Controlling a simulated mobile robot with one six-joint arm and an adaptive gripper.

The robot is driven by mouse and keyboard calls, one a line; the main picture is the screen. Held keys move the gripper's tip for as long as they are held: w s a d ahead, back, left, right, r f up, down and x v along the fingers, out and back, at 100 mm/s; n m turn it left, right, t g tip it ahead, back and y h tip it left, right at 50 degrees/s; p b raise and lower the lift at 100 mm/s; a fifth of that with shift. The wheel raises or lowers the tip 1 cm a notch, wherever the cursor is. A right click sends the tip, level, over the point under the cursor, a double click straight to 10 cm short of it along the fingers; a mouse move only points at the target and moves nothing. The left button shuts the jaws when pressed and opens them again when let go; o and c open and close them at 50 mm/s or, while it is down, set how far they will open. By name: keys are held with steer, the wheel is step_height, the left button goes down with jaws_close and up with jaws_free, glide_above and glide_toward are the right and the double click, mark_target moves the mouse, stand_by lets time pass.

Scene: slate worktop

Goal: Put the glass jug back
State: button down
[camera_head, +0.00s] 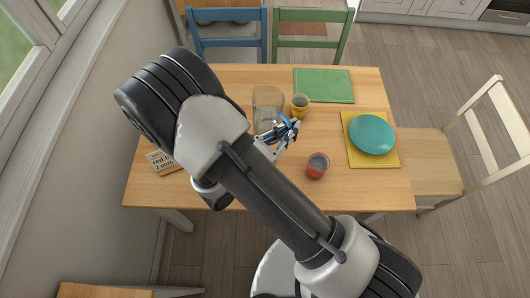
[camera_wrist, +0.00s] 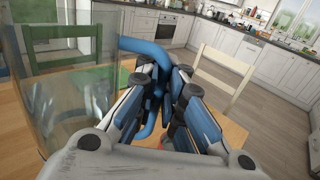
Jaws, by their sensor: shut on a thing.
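The glass jug (camera_head: 267,99) is clear with a blue handle and is over the wooden table, left of the yellow cup in the head view. In the wrist view its glass wall (camera_wrist: 60,75) fills the left side and its blue handle (camera_wrist: 146,46) runs down between my fingers. My gripper (camera_head: 284,131) is shut on the jug's handle. In the wrist view my gripper (camera_wrist: 163,85) has its fingers around the handle. I cannot tell whether the jug's base touches the table.
A yellow cup (camera_head: 300,105) stands right beside the jug, and a red cup (camera_head: 318,165) stands nearer. A teal plate (camera_head: 372,134) lies on a yellow mat (camera_head: 391,158). A green mat (camera_head: 324,85) is bare. A lettered card (camera_head: 161,161) stands at the left.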

step_height(320, 180, down, 17)
steer(key=s+a+b, duration=0.1)
steer(key=s+b, duration=0.1)
steer(key=b, duration=0.1)
steer(key=shift+a, duration=0.15)
stand_by(0.7)
steer(key=shift+s, duration=0.1)
steer(key=shift+f, duration=0.25)
steer(key=c, duration=1.7)
jaws_free()
